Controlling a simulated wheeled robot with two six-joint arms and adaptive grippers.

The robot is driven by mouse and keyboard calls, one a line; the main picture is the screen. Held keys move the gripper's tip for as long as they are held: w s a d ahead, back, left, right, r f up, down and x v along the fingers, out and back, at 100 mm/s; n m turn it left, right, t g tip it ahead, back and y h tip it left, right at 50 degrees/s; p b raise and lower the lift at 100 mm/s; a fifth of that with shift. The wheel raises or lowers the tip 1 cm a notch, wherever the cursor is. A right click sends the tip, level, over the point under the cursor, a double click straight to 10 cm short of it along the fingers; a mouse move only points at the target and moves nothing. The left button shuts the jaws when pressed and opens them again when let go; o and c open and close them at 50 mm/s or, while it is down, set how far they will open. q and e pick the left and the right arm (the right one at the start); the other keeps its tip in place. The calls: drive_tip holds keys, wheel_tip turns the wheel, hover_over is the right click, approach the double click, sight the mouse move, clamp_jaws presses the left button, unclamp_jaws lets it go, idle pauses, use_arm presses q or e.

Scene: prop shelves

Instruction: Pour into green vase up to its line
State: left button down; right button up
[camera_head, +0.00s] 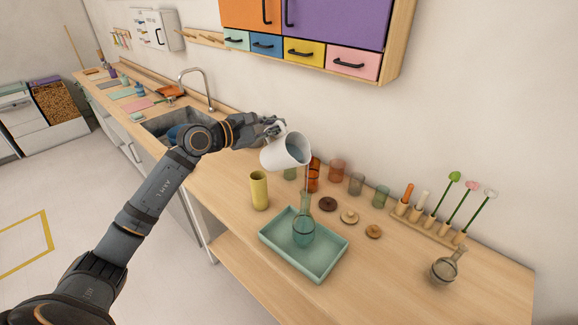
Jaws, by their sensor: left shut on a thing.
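The green vase (303,230) is a see-through, round-bellied vessel with a narrow neck. It stands upright in a teal tray (333,262) on the wooden counter. Its belly looks darker teal, but I cannot make out a line or a sure fill level. My left gripper (272,130) is shut on a white jug (281,152) and holds it tilted, its mouth toward the right, above the vase. A thin dark streak runs from the jug's lip down toward the vase's neck; it looks like a stream. My right gripper is out of view.
A yellow cup (259,190) stands left of the tray. A glass flask (447,266) and a wooden flower rack (428,222) are at right. Wall cabinets hang above.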

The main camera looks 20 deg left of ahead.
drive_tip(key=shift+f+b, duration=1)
drive_tip(key=shift+b, duration=0.05)
idle(3.9)
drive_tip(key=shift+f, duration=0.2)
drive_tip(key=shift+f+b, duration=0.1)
drive_tip(key=shift+b, duration=0.2)
idle(1.0)
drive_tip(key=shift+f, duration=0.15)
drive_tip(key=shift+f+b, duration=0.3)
drive_tip(key=shift+b, duration=0.1)
idle(1.0)
